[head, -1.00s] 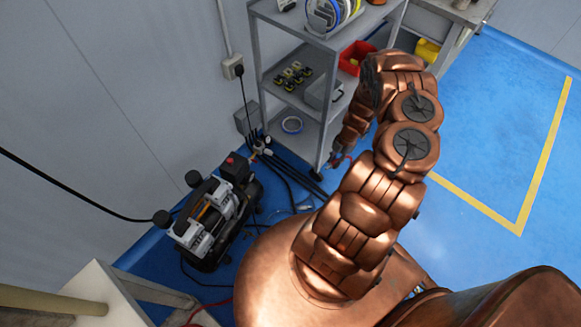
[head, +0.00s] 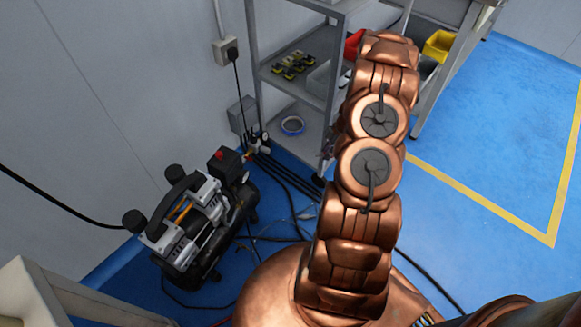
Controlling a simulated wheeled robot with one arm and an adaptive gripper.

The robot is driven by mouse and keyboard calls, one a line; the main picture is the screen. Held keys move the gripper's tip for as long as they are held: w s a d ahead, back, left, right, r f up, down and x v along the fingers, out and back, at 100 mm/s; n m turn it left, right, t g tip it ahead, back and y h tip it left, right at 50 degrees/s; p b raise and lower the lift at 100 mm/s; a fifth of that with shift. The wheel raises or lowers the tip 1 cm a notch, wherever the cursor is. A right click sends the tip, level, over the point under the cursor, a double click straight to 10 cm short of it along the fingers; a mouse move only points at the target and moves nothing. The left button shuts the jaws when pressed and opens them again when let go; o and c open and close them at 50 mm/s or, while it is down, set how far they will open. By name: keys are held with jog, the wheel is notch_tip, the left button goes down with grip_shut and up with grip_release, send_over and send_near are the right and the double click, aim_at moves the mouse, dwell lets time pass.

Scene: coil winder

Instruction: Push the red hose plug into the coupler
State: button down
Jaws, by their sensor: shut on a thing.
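The coupler is too small to tell apart there.
A black and silver compressor (head: 205,215) stands on the blue floor at left. Dark hoses (head: 285,178) cross the floor between it and the shelf (head: 330,22). Open floor (head: 480,150) is at right.

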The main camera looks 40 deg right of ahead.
jog(key=w+a+f+m+b, duration=0.3)
jog(key=w+a+b, duration=0.2)
jog(key=b, duration=0.4)
jog(key=w+a+f+m+t+h+b, duration=0.1)
jog(key=w+a+f+m+b, duration=0.1)
jog(key=b, duration=0.7)
jog(key=shift+w+a+f+m+b, duration=0.4)
jog(key=shift+w+a+f, duration=0.05)
jog(key=shift+w+a, duration=1)
jog(key=shift+a, duration=0.1)
jog(key=shift+w+a+p, duration=0.4)
jog(key=shift+w+p, duration=0.05)
jog(key=shift+w, duration=0.35)
jog(key=shift+w+a+p, duration=0.35)
jog(key=shift+w+p, duration=0.05)
jog(key=shift+w, duration=0.4)
jog(key=shift+w+a+p, duration=0.4)
jog(key=shift+w+p, duration=0.05)
jog(key=shift+w, duration=0.35)
